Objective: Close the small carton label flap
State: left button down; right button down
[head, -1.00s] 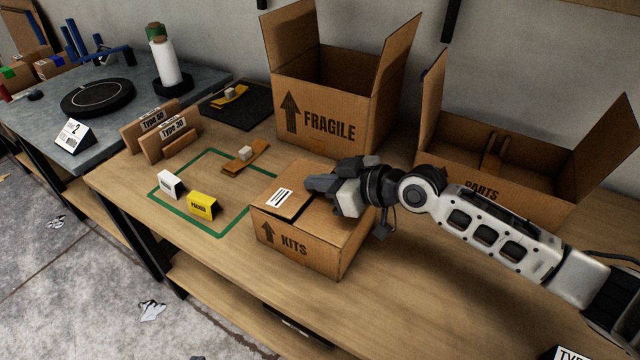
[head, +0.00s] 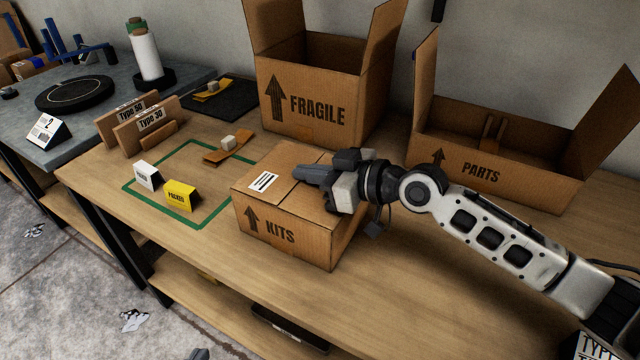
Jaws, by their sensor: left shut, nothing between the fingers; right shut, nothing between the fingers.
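The small KITS carton (head: 292,235) stands on the wooden bench. Its label flap (head: 285,165), with a white barcode label (head: 263,181), lies flat or nearly flat across the top; a small remaining gap cannot be told. My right gripper (head: 303,174) is shut and empty, lying low over the carton top with its fingertips at the flap's right part, touching or just above it. Its fingers hide part of the carton's top. Only a small dark tip of my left gripper (head: 199,354) shows at the bottom edge, shut.
The open FRAGILE carton (head: 312,108) stands behind, and the open PARTS carton (head: 500,165) behind right. Left of KITS are a green taped outline (head: 200,224), a yellow sign (head: 181,195), a white sign (head: 147,176) and a small strap piece (head: 229,147).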

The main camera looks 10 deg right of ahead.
jog(key=shift+f+b, duration=0.25)
jog(key=shift+b, duration=0.1)
jog(key=shift+r, duration=0.25)
